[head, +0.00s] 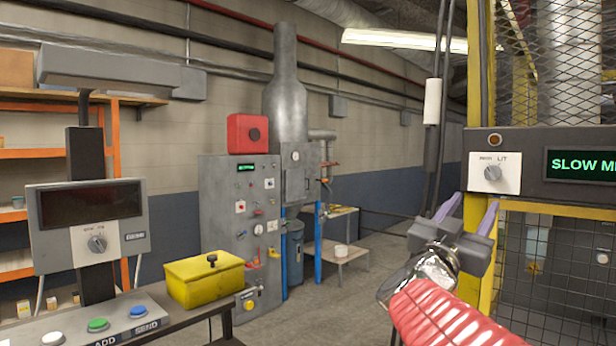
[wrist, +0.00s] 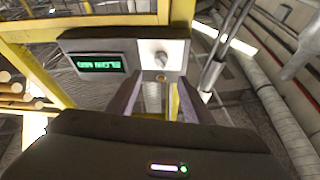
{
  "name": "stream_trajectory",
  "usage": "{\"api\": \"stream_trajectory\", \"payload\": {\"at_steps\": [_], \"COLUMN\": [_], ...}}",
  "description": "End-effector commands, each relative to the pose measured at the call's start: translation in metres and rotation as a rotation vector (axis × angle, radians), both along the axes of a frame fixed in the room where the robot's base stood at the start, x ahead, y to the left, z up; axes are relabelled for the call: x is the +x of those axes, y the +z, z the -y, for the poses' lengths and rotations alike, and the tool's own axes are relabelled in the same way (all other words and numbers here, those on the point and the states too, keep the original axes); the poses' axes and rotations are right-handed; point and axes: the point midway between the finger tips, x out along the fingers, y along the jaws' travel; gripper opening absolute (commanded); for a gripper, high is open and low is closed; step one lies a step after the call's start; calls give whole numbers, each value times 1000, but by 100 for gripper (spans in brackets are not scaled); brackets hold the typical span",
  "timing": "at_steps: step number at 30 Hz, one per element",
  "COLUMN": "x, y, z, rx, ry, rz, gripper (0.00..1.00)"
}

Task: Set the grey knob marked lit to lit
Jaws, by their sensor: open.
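The grey knob (head: 492,173) marked LIT sits on a white plate (head: 509,184) at the left end of a dark panel (head: 540,194) on the yellow frame. Another word, too small to read, is left of LIT. Which way its pointer faces I cannot tell. In the wrist view the knob (wrist: 161,59) is beyond the fingertips, between them. My gripper (head: 468,207) is open and empty, apart from the knob and a little below it in the head view. Its two purple fingers also show in the wrist view (wrist: 158,82).
A green-lettered display (head: 585,165) is right of the knob, and an amber lamp (head: 494,140) is above it. Yellow posts (head: 472,254) and wire mesh surround the panel. At left stand a console with another grey knob (head: 97,243) and a yellow box (head: 204,280).

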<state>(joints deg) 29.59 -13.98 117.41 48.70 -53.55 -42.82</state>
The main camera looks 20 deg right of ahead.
Motion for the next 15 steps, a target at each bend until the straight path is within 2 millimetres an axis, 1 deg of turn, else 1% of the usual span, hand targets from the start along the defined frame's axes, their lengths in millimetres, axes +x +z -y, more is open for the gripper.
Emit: {"api": "stream_trajectory", "payload": {"at_steps": [15], "x": [22], "y": [27], "z": [66], "rx": [1], "ry": [-3], "rz": [0], "gripper": [46]}}
